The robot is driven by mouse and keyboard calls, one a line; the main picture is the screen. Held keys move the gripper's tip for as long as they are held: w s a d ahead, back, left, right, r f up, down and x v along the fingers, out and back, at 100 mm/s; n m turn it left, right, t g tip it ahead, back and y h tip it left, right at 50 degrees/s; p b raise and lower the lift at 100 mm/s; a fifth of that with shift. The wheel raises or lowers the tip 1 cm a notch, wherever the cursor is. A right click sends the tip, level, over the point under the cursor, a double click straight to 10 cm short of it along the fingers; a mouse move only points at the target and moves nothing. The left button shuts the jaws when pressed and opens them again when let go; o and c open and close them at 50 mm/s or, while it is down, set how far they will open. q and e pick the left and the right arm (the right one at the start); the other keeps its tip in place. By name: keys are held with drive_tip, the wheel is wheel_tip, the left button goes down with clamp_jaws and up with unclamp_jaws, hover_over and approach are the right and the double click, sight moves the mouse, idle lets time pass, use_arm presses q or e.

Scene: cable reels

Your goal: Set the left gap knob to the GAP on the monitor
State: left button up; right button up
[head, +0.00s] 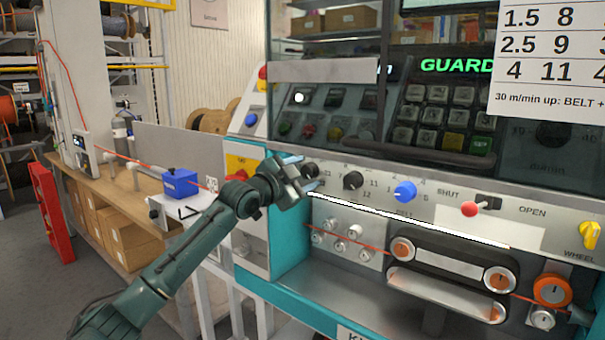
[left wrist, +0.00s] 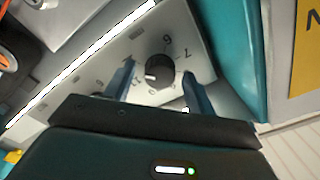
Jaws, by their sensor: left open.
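The left gap knob appears to be the black knob (head: 311,170) at the left end of the panel, partly hidden behind my left gripper (head: 302,172). In the left wrist view a round black knob (left wrist: 159,70) with a white pointer mark sits between my two open fingers (left wrist: 158,74). A finger stands on each side of it; I cannot tell whether they touch. The monitor (head: 456,65) shows green text "GUARD"; no GAP value is readable. My right gripper is out of view.
A white number chart (head: 548,60) covers the upper right. An orange cable (head: 375,249) runs through rollers below the panel.

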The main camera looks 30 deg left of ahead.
use_arm(q)
drive_tip(key=shift+c, duration=0.5)
drive_tip(key=c, duration=0.9)
